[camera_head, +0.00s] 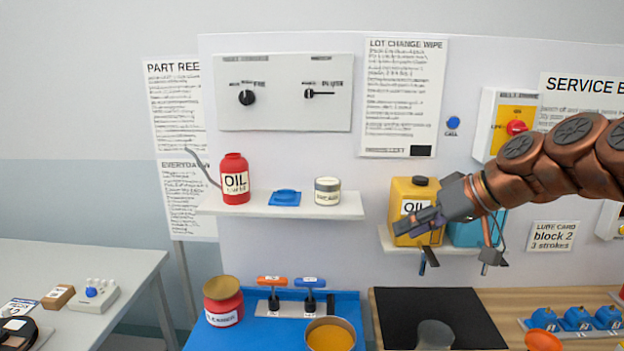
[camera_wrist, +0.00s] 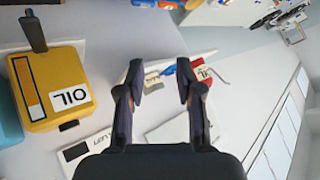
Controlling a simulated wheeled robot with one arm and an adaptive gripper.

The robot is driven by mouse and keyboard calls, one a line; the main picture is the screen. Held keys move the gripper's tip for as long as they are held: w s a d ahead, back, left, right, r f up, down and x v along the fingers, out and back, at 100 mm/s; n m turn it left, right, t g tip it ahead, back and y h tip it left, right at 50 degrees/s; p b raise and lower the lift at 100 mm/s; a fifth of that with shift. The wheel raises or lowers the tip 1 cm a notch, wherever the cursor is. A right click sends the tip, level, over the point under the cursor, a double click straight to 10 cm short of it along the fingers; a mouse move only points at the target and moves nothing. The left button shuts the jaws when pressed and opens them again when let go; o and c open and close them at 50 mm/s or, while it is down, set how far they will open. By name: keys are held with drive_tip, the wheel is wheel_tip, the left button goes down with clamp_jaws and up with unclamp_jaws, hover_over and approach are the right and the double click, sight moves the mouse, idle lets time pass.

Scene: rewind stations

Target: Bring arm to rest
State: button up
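My gripper (camera_wrist: 160,85) is open in the wrist view, with its two dark fingers well apart and nothing between them. In the head view my copper arm reaches in from the right, and my gripper (camera_head: 432,221) is raised in front of the yellow oil can (camera_head: 402,190) on the right shelf, covering part of it. The yellow can also shows at the left of the wrist view (camera_wrist: 38,75). I cannot tell whether the gripper touches it.
A red oil can (camera_head: 235,180), a blue item and a small tin stand on the left shelf (camera_head: 340,206). Below are a blue mat (camera_head: 250,335) with a red jar, two T-handled tools and an amber bowl, and a black mat (camera_head: 470,310). A grey table (camera_head: 120,262) stands left.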

drive_tip(key=s+a+f+m+g+h, duration=0.1)
drive_tip(key=s+a+f+g+h, duration=0.4)
drive_tip(key=s+f, duration=0.75)
drive_tip(key=s+d+f+m+g+h, duration=0.1)
drive_tip(key=s+f, duration=0.4)
drive_tip(key=s, duration=0.5)
drive_tip(key=s+d+f+m+g+h, duration=0.1)
drive_tip(key=s+d+f, duration=0.3)
drive_tip(key=s, duration=0.6)
drive_tip(key=shift+f+m+h, duration=0.4)
drive_tip(key=shift+f+m, duration=0.4)
drive_tip(key=shift+d, duration=0.1)
